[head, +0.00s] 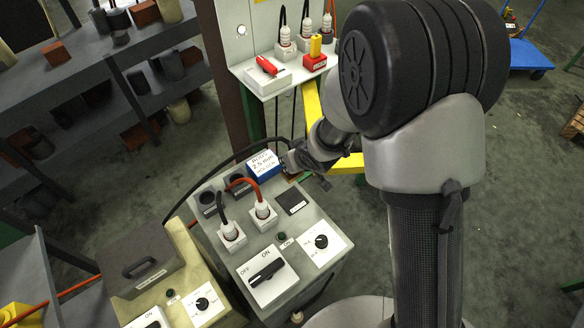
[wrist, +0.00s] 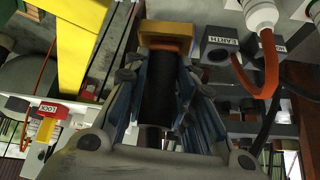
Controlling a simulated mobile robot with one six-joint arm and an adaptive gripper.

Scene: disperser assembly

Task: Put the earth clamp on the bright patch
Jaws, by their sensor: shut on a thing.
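My gripper (head: 287,163) is shut above the far edge of the grey machine, close beside the blue box. In the wrist view, my gripper (wrist: 160,95) has its fingers on both sides of a dark piece with an orange-brown end, which looks like the earth clamp (wrist: 160,75). In the head view my gripper mostly hides it, and I cannot make out its jaws. A small pale round spot (head: 241,30) on the upright panel may be the bright patch; I cannot tell for sure.
The blue box (head: 263,164) has a white rods label. The grey machine (head: 315,218) carries a black-cable plug (head: 231,235), a red-cable plug (head: 263,214) and a switch (head: 267,276). A yellow post (head: 312,103) and a shelf with a red lock block (head: 315,62) stand behind. A black cable arcs toward my gripper.

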